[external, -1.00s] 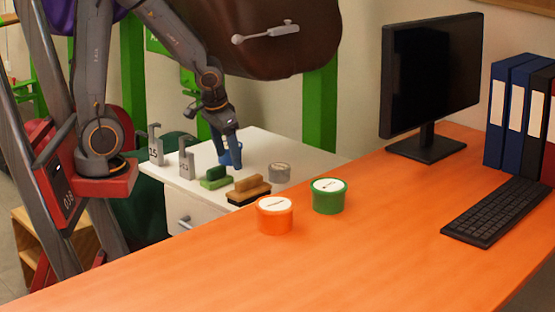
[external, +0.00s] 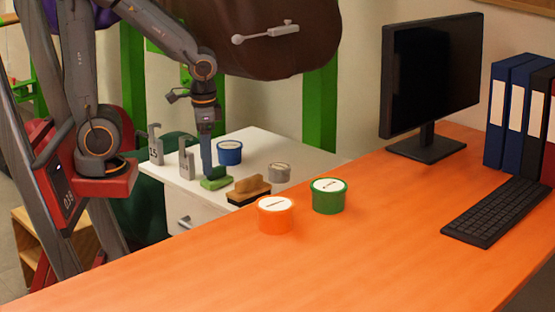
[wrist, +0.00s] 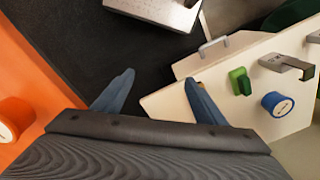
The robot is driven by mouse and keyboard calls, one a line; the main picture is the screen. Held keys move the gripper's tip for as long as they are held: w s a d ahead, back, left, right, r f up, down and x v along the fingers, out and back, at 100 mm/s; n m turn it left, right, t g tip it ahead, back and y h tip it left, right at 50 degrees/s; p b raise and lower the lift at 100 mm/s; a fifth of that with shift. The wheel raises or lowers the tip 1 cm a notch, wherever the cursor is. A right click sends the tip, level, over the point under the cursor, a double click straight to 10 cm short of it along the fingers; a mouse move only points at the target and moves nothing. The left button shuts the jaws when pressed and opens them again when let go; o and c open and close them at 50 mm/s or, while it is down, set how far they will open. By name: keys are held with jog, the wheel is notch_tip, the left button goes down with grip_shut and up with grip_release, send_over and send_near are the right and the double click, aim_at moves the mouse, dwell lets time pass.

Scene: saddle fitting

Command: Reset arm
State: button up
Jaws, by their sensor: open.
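My gripper (external: 207,172) points down in the external view, with its blue fingers in front of the white cabinet top. In the wrist view my gripper (wrist: 160,86) has its two fingers wide apart with nothing between them. A blue tub with a white lid (external: 229,153) stands on the cabinet just right of my gripper; it also shows in the wrist view (wrist: 277,104). A green brush (external: 216,181) shows below the fingertips in the external view, but off to the right of the fingers in the wrist view (wrist: 240,82).
The white cabinet (external: 290,150) also holds a brown brush (external: 249,190), a grey tub (external: 279,173) and metal hook stands (external: 186,160). The orange desk (external: 370,250) holds an orange tub (external: 275,215), a green tub (external: 328,196), a monitor and a keyboard. A brown saddle (external: 270,50) hangs behind.

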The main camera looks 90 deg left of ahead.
jog(key=d+r+m+p, duration=0.1)
jog(key=d+r+p, duration=0.5)
jog(key=p, duration=0.7)
jog(key=shift+s+d+r+m+h, duration=0.2)
jog(key=shift+d+r+m+h, duration=0.1)
jog(key=shift+r+m, duration=0.1)
